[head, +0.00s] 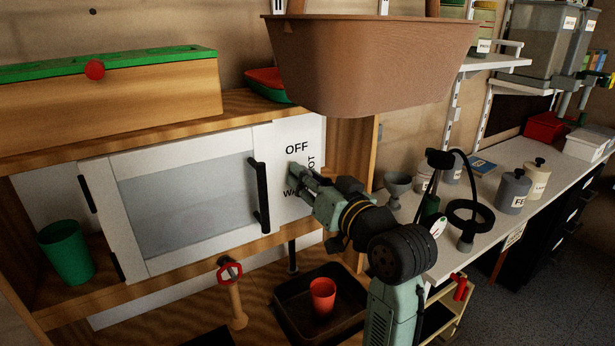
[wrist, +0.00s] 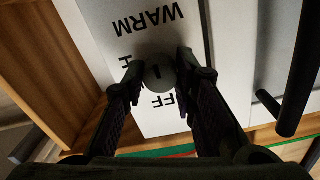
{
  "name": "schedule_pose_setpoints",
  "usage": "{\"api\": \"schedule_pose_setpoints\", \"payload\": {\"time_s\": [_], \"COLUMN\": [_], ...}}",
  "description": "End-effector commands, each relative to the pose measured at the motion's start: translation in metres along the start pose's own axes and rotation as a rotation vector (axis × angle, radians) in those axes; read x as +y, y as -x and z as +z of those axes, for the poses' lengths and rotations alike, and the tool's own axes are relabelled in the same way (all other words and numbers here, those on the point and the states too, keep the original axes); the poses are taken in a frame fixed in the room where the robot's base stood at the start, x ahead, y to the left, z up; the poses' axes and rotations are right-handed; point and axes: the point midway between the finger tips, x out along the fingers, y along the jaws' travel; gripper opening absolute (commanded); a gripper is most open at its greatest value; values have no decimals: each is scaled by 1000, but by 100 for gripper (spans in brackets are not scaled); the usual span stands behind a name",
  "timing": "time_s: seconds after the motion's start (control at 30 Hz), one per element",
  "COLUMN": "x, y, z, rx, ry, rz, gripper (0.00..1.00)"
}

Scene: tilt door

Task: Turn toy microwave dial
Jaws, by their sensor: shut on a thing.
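The toy microwave (head: 190,205) sits in the wooden shelf, with a white door frame, a grey window and a black vertical handle (head: 259,195). Its white control panel (head: 309,133) is right of the door and carries the words OFF and WARM, with other lettering partly covered. My gripper (head: 297,172) reaches the panel from the right and hides the dial in the head view. In the wrist view, which is upside down, the round grey dial (wrist: 160,78) with a short dark mark lies between the two fingertips. My gripper is shut on it.
A green cup (head: 66,252) stands left of the door. A counter (head: 455,245) with jars is at right.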

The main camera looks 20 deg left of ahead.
Motion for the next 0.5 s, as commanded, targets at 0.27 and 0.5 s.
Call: {"api": "schedule_pose_setpoints", "payload": {"time_s": [0.27, 0.5], "x": [0, 0], "y": [0, 0], "z": [2, 1], "rx": [-5, -3], "ry": [-1, 0], "rz": [0, 0], "gripper": [31, 46]}}
